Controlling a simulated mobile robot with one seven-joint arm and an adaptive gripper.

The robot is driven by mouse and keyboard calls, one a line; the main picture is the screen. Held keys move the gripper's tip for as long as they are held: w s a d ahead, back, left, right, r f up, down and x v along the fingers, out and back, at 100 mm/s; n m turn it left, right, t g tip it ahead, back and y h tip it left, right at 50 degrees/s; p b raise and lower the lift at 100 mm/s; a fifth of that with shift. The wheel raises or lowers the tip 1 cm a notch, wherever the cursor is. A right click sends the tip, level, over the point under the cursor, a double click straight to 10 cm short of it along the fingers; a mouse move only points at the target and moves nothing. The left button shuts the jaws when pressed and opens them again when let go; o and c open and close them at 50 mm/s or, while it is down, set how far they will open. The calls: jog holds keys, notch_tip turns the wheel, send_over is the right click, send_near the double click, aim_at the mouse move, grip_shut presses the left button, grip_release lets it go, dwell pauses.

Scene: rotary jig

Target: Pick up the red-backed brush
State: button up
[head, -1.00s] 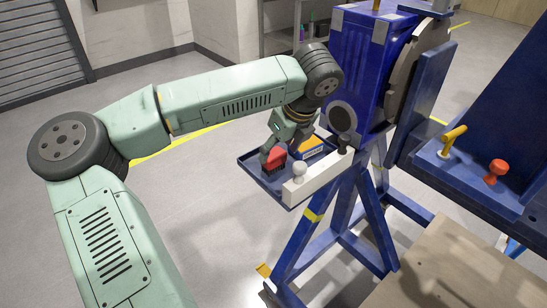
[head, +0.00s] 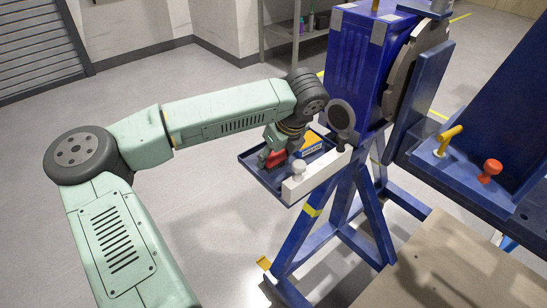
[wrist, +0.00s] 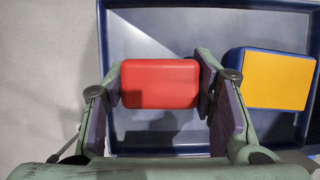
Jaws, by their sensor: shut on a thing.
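The red-backed brush (head: 276,159) is in the blue tray (head: 249,162), partly hidden by my gripper in the head view. In the wrist view, the brush's red back (wrist: 160,84) lies between my two fingers, seen from above. My gripper (wrist: 160,90) is shut on the brush, with one finger at each short end. In the head view my gripper (head: 275,146) points down over the tray. The bristles are hidden in the wrist view. I cannot tell whether the brush still touches the tray floor.
A yellow-topped blue block (wrist: 278,78) sits just right of the brush in the tray. The blue jig (head: 358,60) stands close behind my wrist.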

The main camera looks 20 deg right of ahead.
jog(key=c, duration=0.3)
notch_tip(320, 180, up, 10)
jog(key=b, duration=0.2)
jog(key=shift+b, duration=0.4)
jog(key=o, duration=0.6)
jog(key=c, duration=0.5)
